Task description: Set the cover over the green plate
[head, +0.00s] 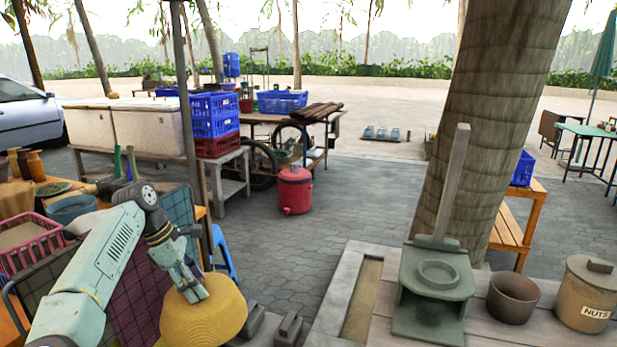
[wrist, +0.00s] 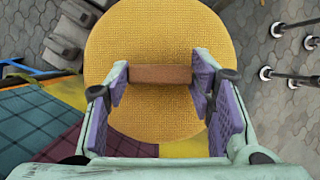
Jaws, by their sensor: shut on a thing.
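The cover (head: 205,318) is a yellow woven dome, low at the front left of the head view. In the wrist view the cover (wrist: 160,45) fills the middle, with a brown bar handle (wrist: 160,74) across its top. My gripper (head: 190,290) is shut on this handle, and in the wrist view its purple pads (wrist: 160,85) sit at the handle's two ends. A round dark green dish (head: 52,188), perhaps the green plate, lies on the table at the left, apart from the cover. What is under the cover is hidden.
A pink basket (head: 35,245) and a blue-grey bowl (head: 72,207) stand at the left. Checked cloth (head: 135,295) in teal and purple lies behind my arm. A mortar-like green stand (head: 432,290), a brown pot (head: 512,297) and a NUTS jar (head: 588,295) stand at the right.

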